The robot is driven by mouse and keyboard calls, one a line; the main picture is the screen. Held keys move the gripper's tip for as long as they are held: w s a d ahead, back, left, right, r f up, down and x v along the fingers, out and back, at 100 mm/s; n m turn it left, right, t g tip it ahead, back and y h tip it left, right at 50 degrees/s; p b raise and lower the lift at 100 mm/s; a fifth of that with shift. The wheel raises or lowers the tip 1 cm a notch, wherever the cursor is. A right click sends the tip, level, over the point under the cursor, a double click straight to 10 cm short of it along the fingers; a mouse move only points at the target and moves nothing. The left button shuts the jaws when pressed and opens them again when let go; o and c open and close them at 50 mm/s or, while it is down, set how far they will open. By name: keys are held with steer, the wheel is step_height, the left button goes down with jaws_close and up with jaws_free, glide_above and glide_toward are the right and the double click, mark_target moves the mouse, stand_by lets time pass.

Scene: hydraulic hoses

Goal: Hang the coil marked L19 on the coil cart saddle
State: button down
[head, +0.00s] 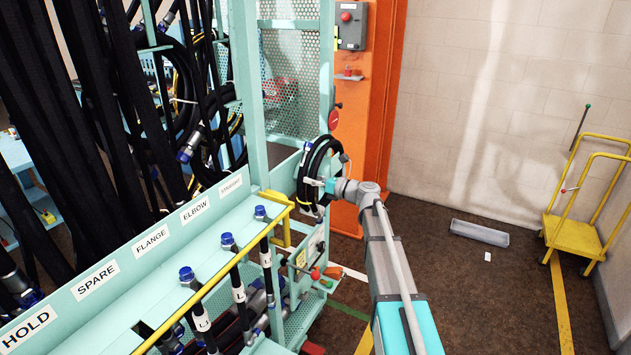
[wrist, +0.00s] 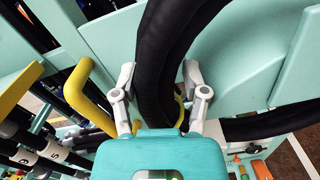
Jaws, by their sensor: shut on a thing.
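A black hose coil (head: 309,175) stands at the end of the teal rack, in the middle of the head view. My gripper (head: 322,187) is shut on its near side. In the wrist view, the thick black hose (wrist: 160,65) runs between the two grey fingers of my gripper (wrist: 160,88). I cannot read L19 on the coil; a small pale tag or band shows by the fingers. A yellow cart (head: 575,235) stands at the far right, apart from the coil. I cannot make out a saddle on it or tell whether it is the coil cart.
The teal rack (head: 130,262) with labelled slots and a yellow rail (head: 225,272) lies left of my arm. An orange post (head: 378,110) rises behind the coil.

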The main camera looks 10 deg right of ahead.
steer(key=shift+w+a, duration=0.3)
steer(key=shift+a, duration=0.15)
steer(key=shift+a+f+b, duration=0.1)
steer(key=shift+f+b, duration=0.95)
steer(key=shift+b, duration=0.15)
steer(key=shift+s+f, duration=0.1)
steer(key=shift+f, duration=0.05)
